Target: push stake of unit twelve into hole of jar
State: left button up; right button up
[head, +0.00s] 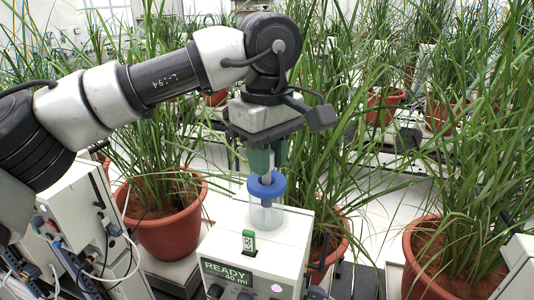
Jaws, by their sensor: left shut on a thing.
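My left gripper (267,165) comes down from above with its green fingers shut on a pale grey stake (266,168). The stake is upright. Its lower end is at the blue lid (266,187) of a clear jar (266,216). I cannot tell how far it goes into the hole, as the lid's rim and the fingers hide this. The jar stands on a white unit (285,240) with a display (229,272) reading "READY 40 ml". A small green and white tag (249,243) stands in the unit's top. My right gripper is not in view.
Potted grass plants surround the unit, with a terracotta pot (168,228) on the left and another pot (425,265) on the right. Long leaves hang close around my left gripper. White equipment with cables (85,235) stands at the lower left.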

pick_arm(q)
jog(key=shift+f+b, duration=0.5)
jog(key=shift+f, duration=0.3)
jog(key=o, duration=1)
notch_tip(320, 180, up, 13)
jog(key=p, duration=1)
jog(key=shift+p, duration=0.3)
